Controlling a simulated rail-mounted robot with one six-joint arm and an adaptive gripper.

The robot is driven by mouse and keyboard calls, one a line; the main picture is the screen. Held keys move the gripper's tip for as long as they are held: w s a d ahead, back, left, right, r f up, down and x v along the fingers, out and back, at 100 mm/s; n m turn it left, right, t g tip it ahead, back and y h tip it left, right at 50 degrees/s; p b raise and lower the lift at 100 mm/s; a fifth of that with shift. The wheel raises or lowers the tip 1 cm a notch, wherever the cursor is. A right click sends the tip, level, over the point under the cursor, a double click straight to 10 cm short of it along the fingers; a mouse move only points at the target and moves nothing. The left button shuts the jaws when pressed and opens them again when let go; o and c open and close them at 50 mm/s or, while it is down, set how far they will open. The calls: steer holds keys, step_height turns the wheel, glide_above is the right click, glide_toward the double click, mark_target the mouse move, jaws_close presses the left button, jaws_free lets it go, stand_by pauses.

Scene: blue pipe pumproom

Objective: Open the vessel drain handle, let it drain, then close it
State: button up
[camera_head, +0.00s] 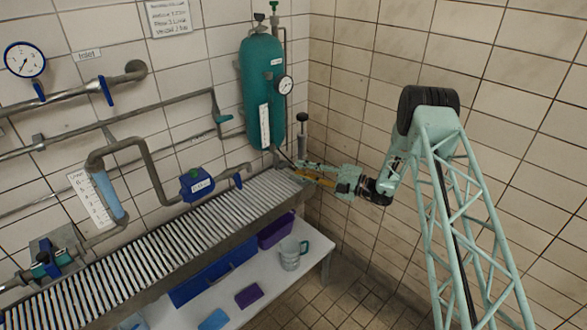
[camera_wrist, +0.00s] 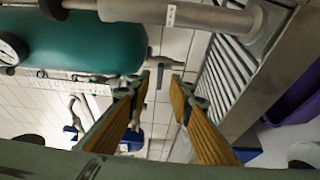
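The vessel is an upright teal cylinder (camera_head: 263,90) on the back wall near the corner. It fills the upper left of the wrist view (camera_wrist: 85,42), lying sideways there. My gripper (camera_head: 296,172) is below and right of the vessel's bottom end. In the wrist view my gripper (camera_wrist: 160,82) has its two orange-brown fingers apart with a clear gap between the tips. A small grey fitting (camera_wrist: 160,62) at the vessel's bottom end shows just beyond the gap. I cannot tell whether it is the drain handle, or whether a fingertip touches it.
A slatted metal drain grate (camera_head: 150,255) runs along the wall below the pipes. A grey-green mug (camera_head: 291,252) and a purple bin (camera_head: 276,231) are on the lower shelf. The tiled right wall is close to my arm.

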steer(key=shift+v, duration=2.3)
